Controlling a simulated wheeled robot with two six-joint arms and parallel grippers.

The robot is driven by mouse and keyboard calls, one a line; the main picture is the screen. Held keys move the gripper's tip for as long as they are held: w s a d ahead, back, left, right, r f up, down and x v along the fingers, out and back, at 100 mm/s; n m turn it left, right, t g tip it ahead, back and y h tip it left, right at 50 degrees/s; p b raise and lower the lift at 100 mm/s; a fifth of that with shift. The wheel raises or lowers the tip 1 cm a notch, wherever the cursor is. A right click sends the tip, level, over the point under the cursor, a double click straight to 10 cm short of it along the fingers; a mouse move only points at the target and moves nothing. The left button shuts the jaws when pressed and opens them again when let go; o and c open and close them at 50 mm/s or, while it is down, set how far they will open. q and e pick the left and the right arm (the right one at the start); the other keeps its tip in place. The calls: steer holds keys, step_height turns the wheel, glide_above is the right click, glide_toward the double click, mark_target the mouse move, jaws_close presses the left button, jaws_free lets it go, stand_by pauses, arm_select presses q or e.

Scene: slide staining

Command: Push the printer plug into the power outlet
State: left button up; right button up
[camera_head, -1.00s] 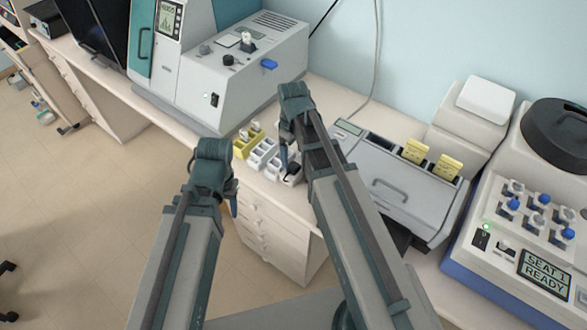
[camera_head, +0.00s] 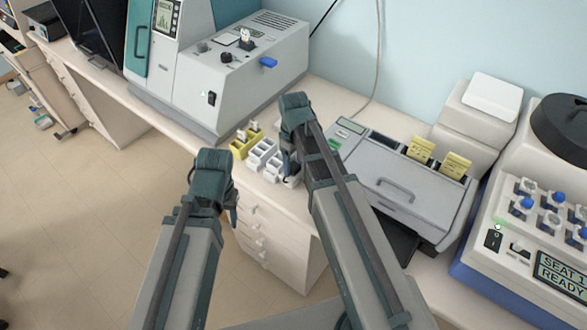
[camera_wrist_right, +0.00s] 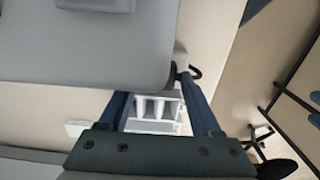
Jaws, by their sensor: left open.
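My right gripper (camera_head: 288,165) points down beside the small racks on the bench, in front of the grey slotted machine. In the right wrist view its two blue fingers (camera_wrist_right: 158,88) stand apart, with a white rack (camera_wrist_right: 155,108) visible beyond the gap. A small dark item (camera_head: 293,181), possibly the plug, shows low beside the right gripper and is mostly hidden. A short black cable (camera_wrist_right: 195,72) shows by the right finger in the wrist view. I cannot make out the outlet. My left gripper (camera_head: 233,207) is open and empty, hanging in front of the bench edge.
A yellow rack (camera_head: 240,150) and a white rack (camera_head: 262,152) stand left of my right gripper. The grey slotted machine (camera_head: 390,205) is to its right, and a large grey instrument (camera_head: 215,90) is behind left. A console with blue knobs (camera_head: 475,280) is at far right.

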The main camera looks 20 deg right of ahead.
jaws_close()
steer(key=shift+r+p, duration=0.8)
steer(key=shift+p, duration=0.05)
steer(key=shift+s+a+r+p, duration=0.15)
steer(key=shift+a+r+p, duration=0.05)
steer(key=shift+r+p, duration=0.4)
steer(key=shift+s+a+r+p, duration=0.1)
steer(key=shift+a+r+p, duration=0.05)
steer(key=shift+r+p, duration=0.4)
steer(key=s+a+r+p, duration=0.1)
steer(key=s+a, duration=0.6)
steer(key=a, duration=0.6)
steer(key=shift+s, duration=0.35)
step_height(320, 180, up, 2)
steer(key=p, duration=0.2)
glide_above(292, 168)
steer(key=shift+w+a+t+h, duration=0.2)
steer(key=shift+a+t+h, duration=0.05)
steer(key=shift+t+h, duration=0.05)
steer(key=shift+d, duration=0.3)
